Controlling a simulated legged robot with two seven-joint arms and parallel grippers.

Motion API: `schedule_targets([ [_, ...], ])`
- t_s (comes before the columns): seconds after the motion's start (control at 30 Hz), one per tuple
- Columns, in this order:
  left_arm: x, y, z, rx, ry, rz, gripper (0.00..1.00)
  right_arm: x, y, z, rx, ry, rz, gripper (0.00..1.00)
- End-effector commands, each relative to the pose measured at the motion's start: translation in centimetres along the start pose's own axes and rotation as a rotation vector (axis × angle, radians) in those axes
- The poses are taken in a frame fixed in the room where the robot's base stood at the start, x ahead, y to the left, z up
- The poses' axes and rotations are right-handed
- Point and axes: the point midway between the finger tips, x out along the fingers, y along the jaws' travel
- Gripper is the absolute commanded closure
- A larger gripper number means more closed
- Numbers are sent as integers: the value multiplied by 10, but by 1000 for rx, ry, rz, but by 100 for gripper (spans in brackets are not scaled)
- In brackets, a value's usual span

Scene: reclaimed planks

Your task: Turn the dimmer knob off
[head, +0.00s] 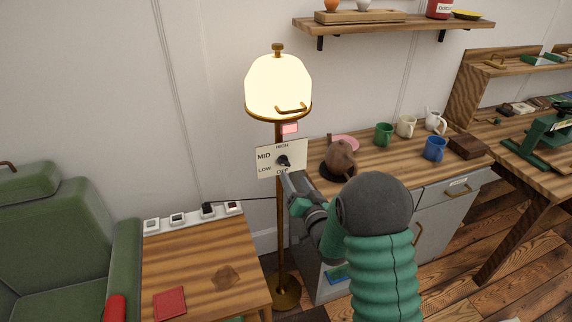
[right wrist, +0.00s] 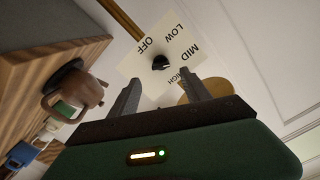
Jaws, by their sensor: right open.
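The dimmer knob (head: 283,161) is a small dark knob on a cream panel (head: 266,164) marked HIGH, MID, LOW and OFF. The panel is on the brass pole of a floor lamp (head: 278,88), whose shade glows. My right gripper (head: 291,178) is just below and in front of the knob. In the right wrist view the knob (right wrist: 160,62) shows beyond and between the two open fingers (right wrist: 160,78), apart from them. I cannot tell which mark the knob points to. My left gripper is not in view.
A side table (head: 205,262) with a power strip (head: 193,216) and a red book stands left of the pole. A cabinet (head: 440,190) with a brown teapot (head: 340,156) and several mugs stands on the right. A green armchair (head: 65,240) is at far left.

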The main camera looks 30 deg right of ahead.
Motion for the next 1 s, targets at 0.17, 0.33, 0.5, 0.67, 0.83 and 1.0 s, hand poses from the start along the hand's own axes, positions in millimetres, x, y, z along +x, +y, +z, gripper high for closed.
schedule_targets([
  [0.17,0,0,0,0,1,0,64,46,0,0,-1,1,-2,44],
  [0.33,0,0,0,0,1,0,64,74,-2,0,-1,1,-2,44],
  [0.5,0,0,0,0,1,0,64,83,-1,0,0,0,0,44],
  [0.67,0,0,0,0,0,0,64,83,-1,0,-1,0,0,44],
  [0.83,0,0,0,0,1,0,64,83,-1,0,-1,0,0,62],
  [1.0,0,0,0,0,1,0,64,83,0,0,-1,0,1,85],
])
